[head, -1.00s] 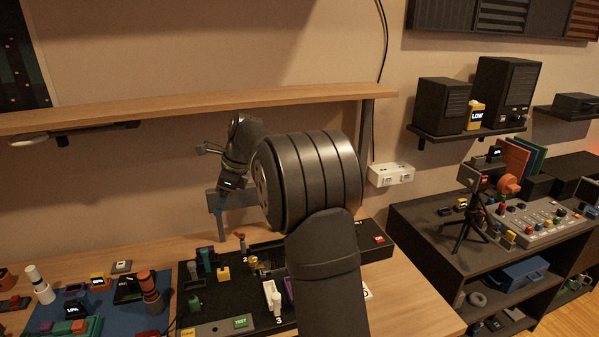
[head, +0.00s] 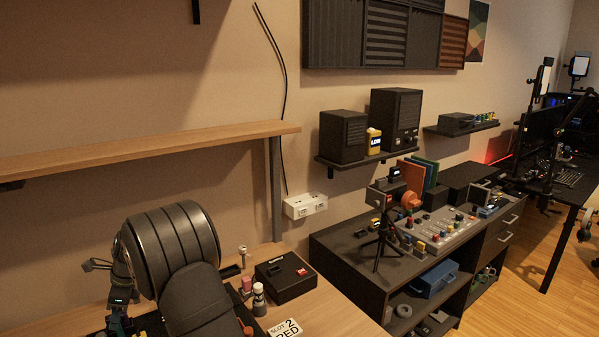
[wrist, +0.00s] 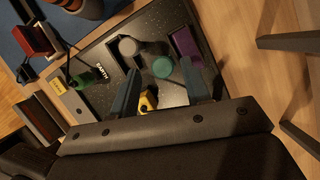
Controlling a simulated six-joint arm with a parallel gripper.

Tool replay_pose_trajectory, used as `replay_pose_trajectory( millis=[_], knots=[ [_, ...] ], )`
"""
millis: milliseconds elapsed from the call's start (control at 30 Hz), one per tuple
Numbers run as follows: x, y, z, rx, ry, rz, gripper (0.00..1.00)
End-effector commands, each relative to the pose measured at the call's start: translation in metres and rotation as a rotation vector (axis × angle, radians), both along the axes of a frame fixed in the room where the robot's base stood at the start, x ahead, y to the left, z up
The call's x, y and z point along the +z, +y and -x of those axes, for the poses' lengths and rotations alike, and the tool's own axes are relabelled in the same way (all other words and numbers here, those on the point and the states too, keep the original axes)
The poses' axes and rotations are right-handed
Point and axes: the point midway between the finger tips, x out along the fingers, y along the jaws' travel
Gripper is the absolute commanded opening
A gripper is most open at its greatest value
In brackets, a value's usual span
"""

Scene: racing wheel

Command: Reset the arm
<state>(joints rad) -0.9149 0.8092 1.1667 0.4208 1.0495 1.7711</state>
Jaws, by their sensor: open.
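My arm stands at the lower left of the head view. My gripper (head: 118,325) hangs low beside it, cut by the bottom edge. In the wrist view, the dark blue fingers of my gripper (wrist: 160,88) are apart. They point down over a black work board (wrist: 90,48). A green round-topped piece (wrist: 162,67) and a grey round-topped piece (wrist: 129,46) show near and between the fingers. A yellow piece (wrist: 148,101) lies lower between them. I see nothing held, though the space right at the fingertips is crowded.
A wooden shelf (head: 150,148) runs along the wall above my arm. A black box (head: 285,277) and small bottles (head: 259,298) stand on the table right of my arm. A dark cabinet (head: 335,245) with a tripod (head: 383,240) stands further right.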

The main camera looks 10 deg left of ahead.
Motion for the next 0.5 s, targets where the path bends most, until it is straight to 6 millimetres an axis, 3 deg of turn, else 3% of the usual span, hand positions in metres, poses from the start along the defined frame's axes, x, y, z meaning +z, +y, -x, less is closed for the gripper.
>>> replay_pose_trajectory(
  millis=[500],
  knots=[
    [-0.0003, 0.0022, -0.0023, 0.000, 0.000, 0.000, 0.44]
  ],
)
